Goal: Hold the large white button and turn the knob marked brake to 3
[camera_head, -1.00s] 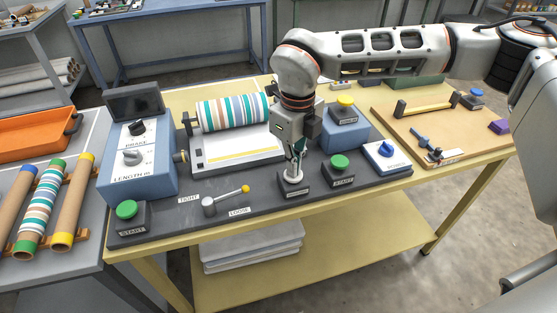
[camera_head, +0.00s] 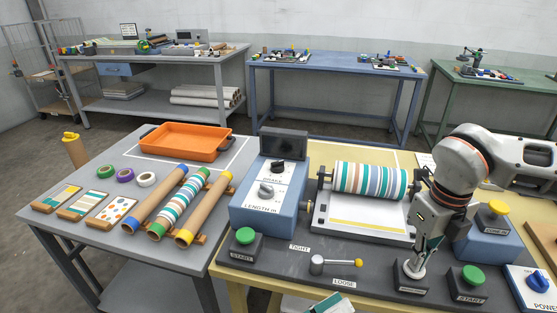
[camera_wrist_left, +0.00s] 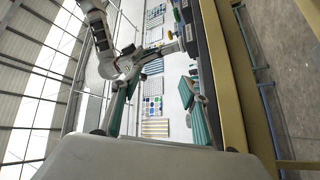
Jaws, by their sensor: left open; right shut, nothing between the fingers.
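The large white button (camera_head: 411,270) sits on a small dark block near the front of the press. My right gripper (camera_head: 416,262) is shut and empty, pointing down with its tips at the button; whether it is pressed down cannot be told. The black knob (camera_head: 278,167) with the BRAKE label is on top of the blue box (camera_head: 255,212); its setting is too small to read. A grey knob (camera_head: 266,190) above the LENGTH label is nearer.
A lever (camera_head: 335,263) lies between TIGHT and LOOSE. Green START buttons (camera_head: 245,236) (camera_head: 473,276) flank the front. A dark screen (camera_head: 284,144) rises behind the knobs. The grey table (camera_head: 75,228) at left carries tubes and an orange tray (camera_head: 185,142).

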